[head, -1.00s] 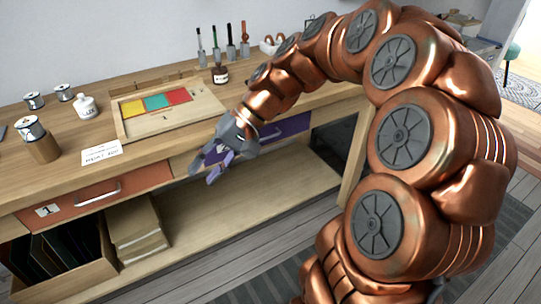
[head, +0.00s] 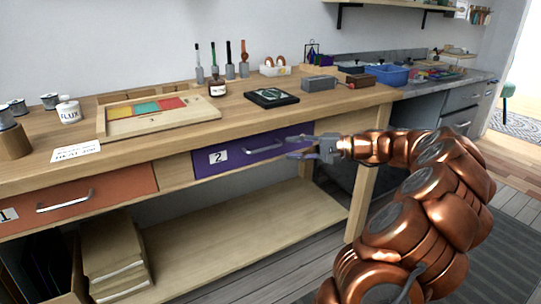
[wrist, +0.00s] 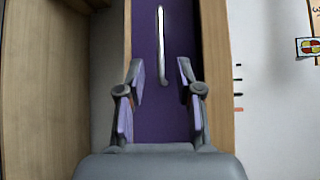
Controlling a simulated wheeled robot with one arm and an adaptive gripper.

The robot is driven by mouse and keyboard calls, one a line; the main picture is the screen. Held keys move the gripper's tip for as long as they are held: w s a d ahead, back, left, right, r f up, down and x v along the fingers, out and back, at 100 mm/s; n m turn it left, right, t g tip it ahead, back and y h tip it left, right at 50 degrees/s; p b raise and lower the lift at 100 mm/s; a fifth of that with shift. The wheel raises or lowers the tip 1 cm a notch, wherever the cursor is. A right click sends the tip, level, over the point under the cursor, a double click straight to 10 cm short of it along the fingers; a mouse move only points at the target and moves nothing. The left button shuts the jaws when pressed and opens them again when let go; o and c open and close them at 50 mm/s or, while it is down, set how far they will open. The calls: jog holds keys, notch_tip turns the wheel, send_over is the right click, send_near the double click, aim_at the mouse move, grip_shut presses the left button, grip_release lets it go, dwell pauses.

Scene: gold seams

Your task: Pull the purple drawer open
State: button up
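The purple drawer (head: 235,153) is set in the front of the wooden workbench, marked with a white "2" label, and looks shut. Its silver bar handle (head: 265,147) shows on its front. My gripper (head: 288,147) is in front of the drawer's right part, near the right end of the handle. In the wrist view the purple front (wrist: 160,95) fills the space beyond my open fingers (wrist: 160,85). The handle (wrist: 162,45) lies ahead, its near end between or just beyond the fingertips. I cannot tell whether they touch it.
An orange drawer (head: 90,192) with a "1" label is at the left. A lower shelf (head: 240,222) holds a stack of brown boxes (head: 113,255). The bench top (head: 180,140) carries a colour tray (head: 160,115), jars and tools. Open floor lies in front.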

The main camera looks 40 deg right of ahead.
aim_at(269, 148)
jog(key=shift+b+x, duration=0.9)
jog(key=shift+x, duration=2.65)
jog(key=shift+c, duration=0.4)
grip_shut()
